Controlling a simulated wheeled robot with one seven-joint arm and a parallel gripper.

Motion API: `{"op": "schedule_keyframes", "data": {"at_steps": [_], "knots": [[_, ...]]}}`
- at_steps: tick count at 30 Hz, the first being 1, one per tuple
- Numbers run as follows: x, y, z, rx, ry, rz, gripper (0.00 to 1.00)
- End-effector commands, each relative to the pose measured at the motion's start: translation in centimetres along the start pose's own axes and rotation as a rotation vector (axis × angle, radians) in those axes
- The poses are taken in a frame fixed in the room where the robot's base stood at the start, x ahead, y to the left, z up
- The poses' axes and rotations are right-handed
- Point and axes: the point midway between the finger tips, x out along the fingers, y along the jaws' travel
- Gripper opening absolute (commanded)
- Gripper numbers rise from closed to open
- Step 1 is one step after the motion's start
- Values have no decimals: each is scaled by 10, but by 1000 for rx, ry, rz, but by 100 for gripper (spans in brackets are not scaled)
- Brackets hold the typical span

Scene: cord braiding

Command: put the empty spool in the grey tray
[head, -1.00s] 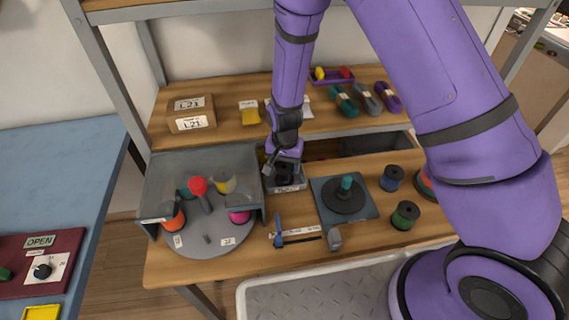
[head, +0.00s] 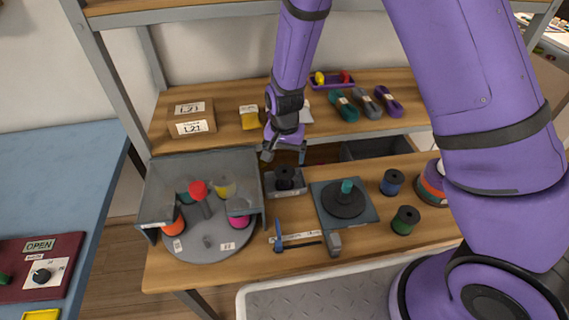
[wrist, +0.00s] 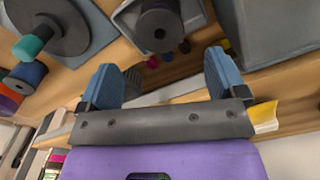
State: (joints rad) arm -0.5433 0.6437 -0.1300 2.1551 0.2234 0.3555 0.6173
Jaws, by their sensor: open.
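A dark, bare spool (head: 285,174) stands in the small grey tray (head: 270,189) in the middle of the bench. Both also show at the top of the wrist view, where the spool (wrist: 160,27) sits inside the tray (wrist: 128,16). My gripper (head: 285,158) is just above and behind the tray in the head view. In the wrist view its two blue fingers (wrist: 166,82) are wide apart with nothing between them, and the spool is beyond them, apart from both.
A carousel (head: 190,250) with coloured spools under a grey hood is left of the tray. A dark square plate with a round disc and teal-tipped post (head: 346,187) is to the right. Blue (head: 392,181) and green (head: 405,220) spools stand farther right. A shelf with cord hanks (head: 365,104) is behind.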

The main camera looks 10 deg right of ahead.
Motion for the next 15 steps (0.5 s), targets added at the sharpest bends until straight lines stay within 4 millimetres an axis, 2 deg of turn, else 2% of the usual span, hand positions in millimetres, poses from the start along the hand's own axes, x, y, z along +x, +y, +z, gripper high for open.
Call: {"op": "schedule_keyframes", "data": {"at_steps": [1, 6, 10, 15], "knots": [[-11, -1, 0, -1, 3, -3, 90], [-37, -1, 0, 1, 2, -2, 90], [-50, 0, 0, 0, 1, -1, 90], [-55, 0, 0, 1, 0, 0, 90]]}}
